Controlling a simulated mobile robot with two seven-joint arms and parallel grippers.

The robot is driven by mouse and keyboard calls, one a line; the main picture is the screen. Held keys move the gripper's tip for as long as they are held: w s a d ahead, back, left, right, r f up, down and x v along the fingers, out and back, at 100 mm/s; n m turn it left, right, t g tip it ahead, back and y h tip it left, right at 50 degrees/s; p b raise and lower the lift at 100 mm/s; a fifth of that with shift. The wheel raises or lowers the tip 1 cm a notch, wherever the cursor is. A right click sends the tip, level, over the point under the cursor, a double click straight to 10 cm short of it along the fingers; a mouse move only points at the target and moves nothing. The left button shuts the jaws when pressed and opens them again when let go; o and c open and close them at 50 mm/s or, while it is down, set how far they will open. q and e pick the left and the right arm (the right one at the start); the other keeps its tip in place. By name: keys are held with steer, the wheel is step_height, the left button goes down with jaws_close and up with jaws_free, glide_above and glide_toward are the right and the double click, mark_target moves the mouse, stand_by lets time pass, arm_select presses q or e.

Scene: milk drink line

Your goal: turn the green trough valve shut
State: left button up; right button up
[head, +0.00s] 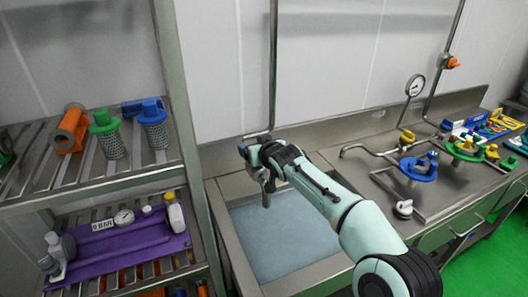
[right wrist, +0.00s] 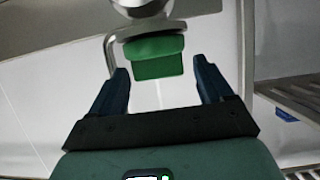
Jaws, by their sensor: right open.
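The green valve handle (right wrist: 158,56) is a small block under a silver pipe fitting (right wrist: 142,8) in the right wrist view. My right gripper (right wrist: 160,78) is open, with one dark finger on each side of the handle and a visible gap to each. The handle lies between or just beyond the fingertips; I cannot tell the exact depth. In the head view my right gripper (head: 256,166) is at the pipe's lower end above the trough (head: 285,235), and the handle is hidden there. My left gripper is not in view.
A vertical pipe (head: 273,70) runs down the wall to the trough. A steel rack (head: 185,130) with strainers and a purple tray (head: 105,250) stands close at left. The steel counter (head: 450,190) at right holds a blue fitting (head: 420,167), green fittings and a gauge (head: 415,86).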

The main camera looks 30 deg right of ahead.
steer(key=d+b+v, duration=0.1)
steer(key=b+v, duration=0.2)
steer(key=v, duration=0.9)
steer(key=shift+s+a, duration=0.25)
steer(key=shift+a, duration=0.25)
